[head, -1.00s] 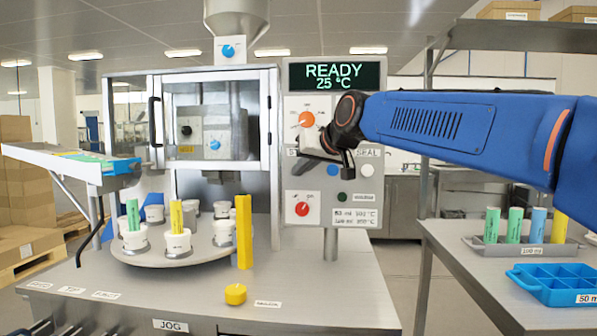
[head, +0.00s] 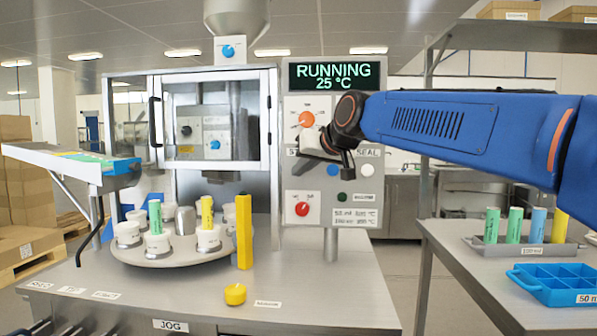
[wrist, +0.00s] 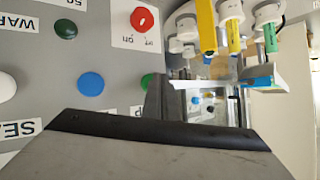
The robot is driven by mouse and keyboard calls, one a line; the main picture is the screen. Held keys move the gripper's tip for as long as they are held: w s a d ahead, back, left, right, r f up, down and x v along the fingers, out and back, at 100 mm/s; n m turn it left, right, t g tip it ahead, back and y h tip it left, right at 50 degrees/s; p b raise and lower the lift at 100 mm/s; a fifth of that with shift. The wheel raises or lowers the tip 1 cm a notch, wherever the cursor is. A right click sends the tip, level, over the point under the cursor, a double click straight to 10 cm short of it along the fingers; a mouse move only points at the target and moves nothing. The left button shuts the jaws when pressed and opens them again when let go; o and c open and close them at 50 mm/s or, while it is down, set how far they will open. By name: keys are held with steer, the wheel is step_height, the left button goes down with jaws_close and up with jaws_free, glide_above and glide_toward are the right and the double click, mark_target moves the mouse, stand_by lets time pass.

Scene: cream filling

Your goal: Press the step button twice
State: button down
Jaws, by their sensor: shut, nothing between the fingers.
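The step button, a green round button (wrist: 147,80), is partly covered by my finger in the wrist view. Its label is mostly hidden, with only "ST" showing in the head view and a "P" in the wrist view. My gripper (head: 312,153) is shut and empty at the left side of the grey control panel (head: 345,185), over the step button. In the wrist view, my gripper's tip (wrist: 160,98) is right at the green button; I cannot tell whether it touches. The panel's display (head: 334,75) reads "RUNNING 25 °C".
A blue button (wrist: 90,83), a white button (wrist: 6,86), a dark green lamp (wrist: 66,29) and a red knob (head: 302,209) are close by. A turntable (head: 170,256) with cups and tubes and a yellow post (head: 244,232) stand to the left. A side table holds a blue crate (head: 556,283).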

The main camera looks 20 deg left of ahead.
steer(key=shift+s+d, duration=0.15)
steer(key=shift+s, duration=0.55)
steer(key=shift+s+d, duration=0.2)
steer(key=shift+s, duration=0.55)
steer(key=shift+s+d, duration=0.2)
steer(key=shift+s, duration=0.6)
steer(key=shift+s+d, duration=0.2)
steer(key=shift+s, duration=0.55)
